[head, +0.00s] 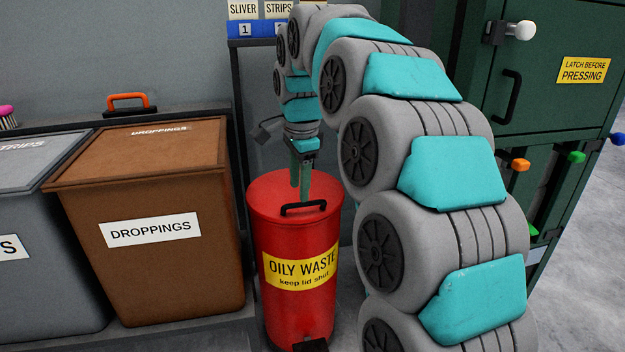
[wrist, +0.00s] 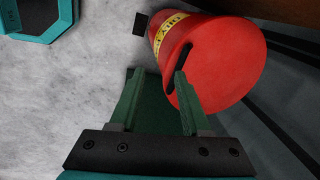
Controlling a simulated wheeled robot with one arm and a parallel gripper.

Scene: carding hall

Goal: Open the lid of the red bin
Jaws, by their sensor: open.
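The red bin (head: 295,312) stands on the floor in the middle of the head view, with a yellow "OILY WASTE keep lid shut" label. Its round red lid (head: 265,197) is shut and carries a black bar handle (head: 303,208). A black pedal (head: 311,345) shows at its foot. My gripper (head: 300,190) points down over the lid, just behind the handle in the picture. In the wrist view my gripper (wrist: 152,84) is open with nothing between its green fingers. The right fingertip overlaps the handle (wrist: 180,66); I cannot tell whether they touch.
A brown "DROPPINGS" bin (head: 205,272) and a grey bin (head: 60,296) stand to the left. A green cabinet (head: 540,110) with levers and a "LATCH BEFORE PRESSING" sign stands right. A blue shelf edge with labels (head: 262,29) is behind. My arm curves over the right side.

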